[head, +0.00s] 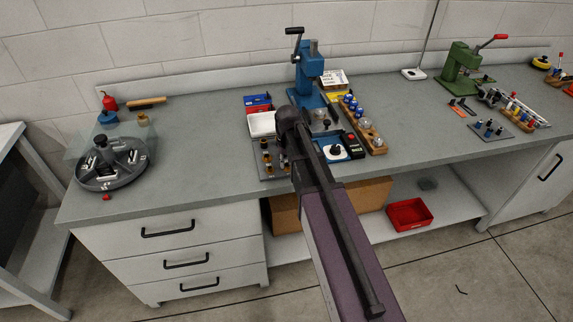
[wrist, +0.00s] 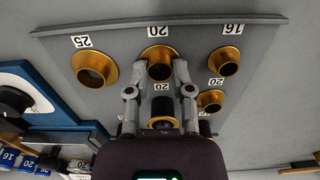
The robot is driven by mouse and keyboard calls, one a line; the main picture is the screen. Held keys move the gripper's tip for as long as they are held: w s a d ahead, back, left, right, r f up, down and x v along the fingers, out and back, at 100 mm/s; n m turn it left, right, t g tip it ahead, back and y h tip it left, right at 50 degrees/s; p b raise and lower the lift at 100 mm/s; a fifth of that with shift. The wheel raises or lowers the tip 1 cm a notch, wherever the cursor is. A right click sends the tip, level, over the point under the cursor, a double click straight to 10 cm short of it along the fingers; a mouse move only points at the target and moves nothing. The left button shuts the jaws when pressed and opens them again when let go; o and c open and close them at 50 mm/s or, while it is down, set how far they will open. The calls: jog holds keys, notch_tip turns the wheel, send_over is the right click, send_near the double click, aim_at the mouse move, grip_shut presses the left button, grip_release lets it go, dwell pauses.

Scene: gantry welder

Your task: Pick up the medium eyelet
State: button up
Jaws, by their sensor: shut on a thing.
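The medium eyelet (wrist: 159,54), a gold flanged ring by a "20" label, is in the middle of the far row on a grey plate (wrist: 195,35) in the wrist view. My gripper (wrist: 161,70) reaches up from below with one finger on each side of it. The fingers are shut on it, partly covering its sides. It looks still at its place on the plate; I cannot tell whether it is lifted. In the head view my arm hides the gripper, and the plate's left part (head: 262,174) shows beside the arm.
A larger eyelet (wrist: 95,68) marked 25 and a smaller one (wrist: 226,62) marked 16 flank it. Other gold pieces (wrist: 212,100) sit nearer my palm. A blue press (head: 308,70), a white tray (head: 262,124) and a wooden rack (head: 372,140) crowd the bench.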

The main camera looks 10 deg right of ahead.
jog(key=shift+r, duration=0.15)
notch_tip(320, 180, up, 4)
jog(key=p, duration=0.3)
jog(key=shift+f+p, duration=0.25)
jog(key=shift+p, duration=0.1)
jog(key=s+d+r+p, duration=0.1)
jog(key=s+d, duration=0.3)
jog(key=s, duration=1.1)
jog(key=shift+s, duration=0.25)
jog(key=shift+s, duration=0.1)
